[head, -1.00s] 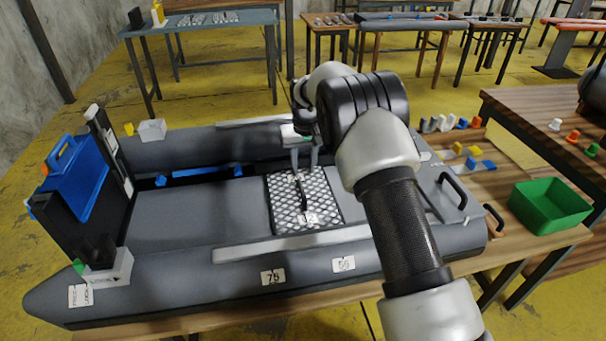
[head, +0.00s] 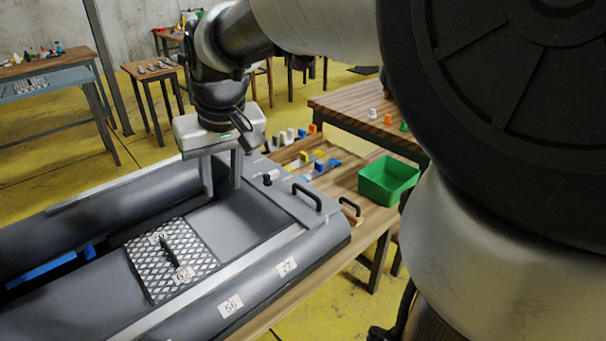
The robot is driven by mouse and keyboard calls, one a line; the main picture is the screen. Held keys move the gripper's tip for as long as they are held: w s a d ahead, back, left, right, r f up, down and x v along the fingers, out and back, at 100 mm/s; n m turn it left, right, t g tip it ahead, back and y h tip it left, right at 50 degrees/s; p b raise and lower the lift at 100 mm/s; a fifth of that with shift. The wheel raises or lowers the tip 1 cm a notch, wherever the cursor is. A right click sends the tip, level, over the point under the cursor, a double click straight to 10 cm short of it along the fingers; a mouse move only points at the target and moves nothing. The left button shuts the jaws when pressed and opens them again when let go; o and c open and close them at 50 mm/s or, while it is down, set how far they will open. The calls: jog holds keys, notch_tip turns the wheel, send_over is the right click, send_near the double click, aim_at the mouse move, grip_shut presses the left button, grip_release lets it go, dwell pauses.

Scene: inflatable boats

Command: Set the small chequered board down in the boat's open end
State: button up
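The small chequered board (head: 192,249), with a dark handle along its middle and white number tags, lies flat on the grey floor of the boat (head: 110,205). Bare smooth grey floor (head: 238,222) lies to its right, up to the boat's right end. My gripper (head: 222,188) is above that side of the boat, up and to the right of the board and apart from it. Its two fingers point down with a gap between them, and nothing shows between them. The boat's left end is out of view.
A blue bar (head: 45,268) lies in a dark gap at the left. Black handles (head: 307,197) stand up at the boat's right end. Beyond are small coloured blocks (head: 318,155) and a green bin (head: 388,181). My arm covers the right of the view.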

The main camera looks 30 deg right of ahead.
jog(key=s+d+t, duration=0.1)
jog(key=s+d, duration=0.1)
jog(key=s, duration=0.6)
jog(key=s+d+f, duration=0.1)
jog(key=s, duration=0.7)
jog(key=shift+s+d+m+t+h, duration=0.3)
jog(key=shift+s+d+m+t, duration=0.05)
jog(key=shift+s+m+t, duration=0.05)
